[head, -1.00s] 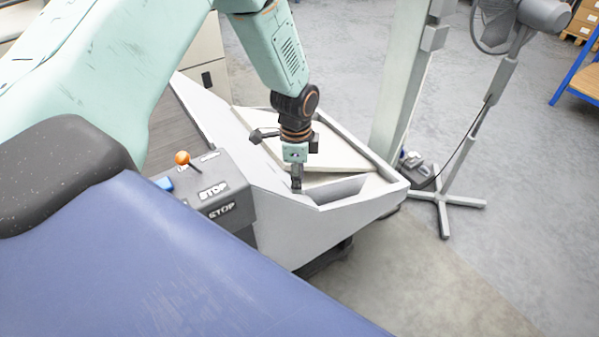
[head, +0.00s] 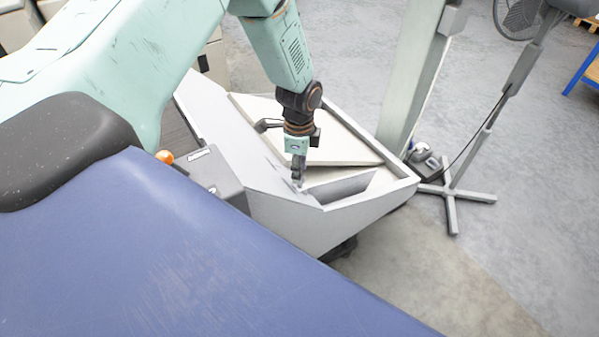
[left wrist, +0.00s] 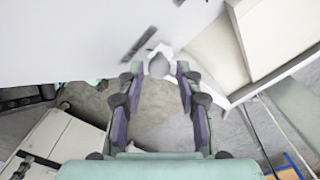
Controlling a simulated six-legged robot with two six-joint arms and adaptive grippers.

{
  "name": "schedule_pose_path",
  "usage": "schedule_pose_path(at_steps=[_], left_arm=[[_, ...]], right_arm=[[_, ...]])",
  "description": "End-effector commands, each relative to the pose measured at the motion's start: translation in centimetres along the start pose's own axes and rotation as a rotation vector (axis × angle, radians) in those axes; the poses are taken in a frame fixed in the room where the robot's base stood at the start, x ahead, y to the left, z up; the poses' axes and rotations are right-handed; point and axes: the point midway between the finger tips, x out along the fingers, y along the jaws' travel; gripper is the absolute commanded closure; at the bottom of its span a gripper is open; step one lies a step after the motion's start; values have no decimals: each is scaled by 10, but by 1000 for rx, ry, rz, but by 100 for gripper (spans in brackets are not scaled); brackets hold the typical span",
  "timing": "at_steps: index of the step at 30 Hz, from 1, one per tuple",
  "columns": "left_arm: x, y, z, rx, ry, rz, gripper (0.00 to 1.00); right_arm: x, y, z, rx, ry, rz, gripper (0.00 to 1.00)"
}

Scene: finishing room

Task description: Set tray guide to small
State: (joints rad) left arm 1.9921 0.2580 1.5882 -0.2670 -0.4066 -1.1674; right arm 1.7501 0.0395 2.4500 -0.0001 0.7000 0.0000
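A pale grey knob (left wrist: 158,64) stands out from the white panel (left wrist: 70,35) in the left wrist view, beside a short dark slot (left wrist: 138,44). I cannot read a size marking there. My left gripper (left wrist: 158,72) is open, with its two fingertips on either side of the knob and a small gap showing. In the head view my left gripper (head: 299,180) points down at the sloping face of the grey tray (head: 355,212), near its inner edge. The knob is hidden there behind the fingers. My right gripper is in neither view.
A pale board (head: 345,148) lies in the tray behind my gripper. A control box (head: 212,172) with an orange ball lever (head: 165,156) stands left of the tray. A post (head: 412,75) and a fan stand (head: 480,150) rise beyond it. Floor at right is open.

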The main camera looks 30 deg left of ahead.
Motion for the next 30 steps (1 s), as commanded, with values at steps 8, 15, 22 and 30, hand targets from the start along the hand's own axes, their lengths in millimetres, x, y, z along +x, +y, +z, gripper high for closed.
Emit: schedule_pose_path(at_steps=[8, 15, 22, 30], left_arm=[[21, -3, -1, 0, 0, -3, 65], [21, -5, -1, 1, 0, -2, 65], [21, -6, 0, 0, 0, -2, 84], [21, -5, 0, 0, 0, 0, 100]], right_arm=[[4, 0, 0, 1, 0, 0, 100], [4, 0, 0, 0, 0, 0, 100], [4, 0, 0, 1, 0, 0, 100], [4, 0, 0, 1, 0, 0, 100]])
